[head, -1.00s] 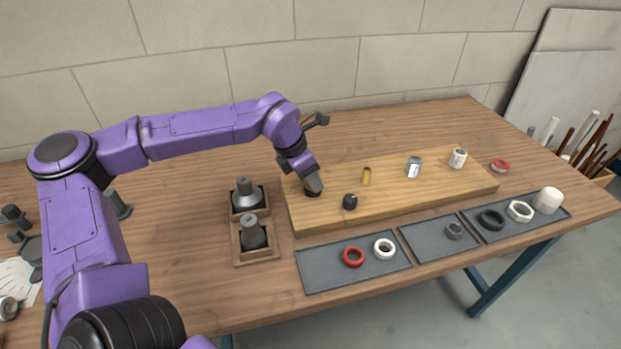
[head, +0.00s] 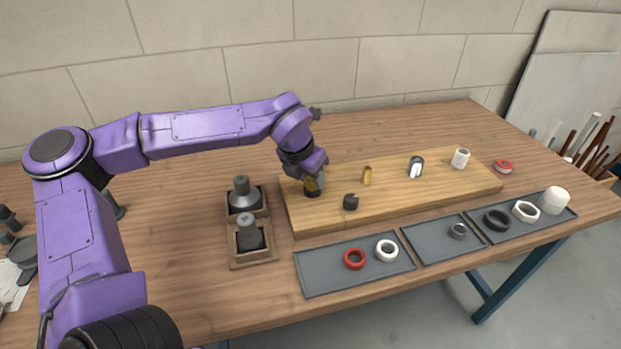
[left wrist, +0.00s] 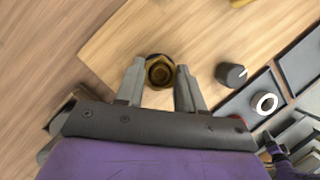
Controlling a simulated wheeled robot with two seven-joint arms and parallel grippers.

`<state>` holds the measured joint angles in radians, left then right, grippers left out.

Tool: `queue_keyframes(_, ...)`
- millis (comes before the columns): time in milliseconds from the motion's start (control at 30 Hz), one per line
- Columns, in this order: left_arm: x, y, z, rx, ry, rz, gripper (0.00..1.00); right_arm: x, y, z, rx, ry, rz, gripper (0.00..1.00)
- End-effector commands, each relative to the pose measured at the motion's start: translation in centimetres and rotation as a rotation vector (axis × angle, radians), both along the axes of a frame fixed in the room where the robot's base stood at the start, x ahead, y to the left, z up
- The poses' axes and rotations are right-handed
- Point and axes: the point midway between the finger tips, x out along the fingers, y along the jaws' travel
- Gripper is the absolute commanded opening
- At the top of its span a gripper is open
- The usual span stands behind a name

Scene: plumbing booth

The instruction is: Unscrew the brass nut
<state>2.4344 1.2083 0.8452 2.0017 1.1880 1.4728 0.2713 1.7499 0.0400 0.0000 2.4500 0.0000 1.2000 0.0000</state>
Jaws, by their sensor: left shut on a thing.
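The brass nut (left wrist: 160,71) sits between the two fingers of my left gripper (left wrist: 160,82) in the left wrist view, with a dark round opening at its centre. In the head view my left gripper (head: 312,184) points down at the left end of the wooden board (head: 420,197), and the fingers mostly cover the nut. A little brass colour shows there, above a dark base. The gripper is shut on the nut. My right gripper is not in view.
The board also bears a black fitting (head: 350,202), a brass stub (head: 367,176), a chrome piece (head: 416,167) and a white piece (head: 460,158). Grey trays (head: 325,277) with rings lie in front. Two wooden holders (head: 252,257) stand left of the board.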

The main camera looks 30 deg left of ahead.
Motion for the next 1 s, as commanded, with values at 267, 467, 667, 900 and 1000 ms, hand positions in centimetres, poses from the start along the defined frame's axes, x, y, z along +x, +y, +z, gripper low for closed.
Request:
queue_keyframes(267,0.0,-0.1,-0.1,0.002,-0.002,0.163,0.07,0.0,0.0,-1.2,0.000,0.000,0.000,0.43)
queue_keyframes(467,0.1,-0.2,0.0,0.002,-0.002,0.291,0.07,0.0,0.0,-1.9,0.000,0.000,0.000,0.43)
queue_keyframes(667,0.0,-0.2,0.1,0.000,-0.001,0.372,0.07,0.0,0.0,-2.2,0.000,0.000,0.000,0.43)
queue_keyframes(900,0.1,-0.3,0.0,0.002,-0.002,0.490,0.07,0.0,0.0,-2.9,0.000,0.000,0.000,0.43)
queue_keyframes(1000,0.1,-0.3,0.1,0.001,-0.002,0.567,0.07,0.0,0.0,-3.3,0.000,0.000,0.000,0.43)
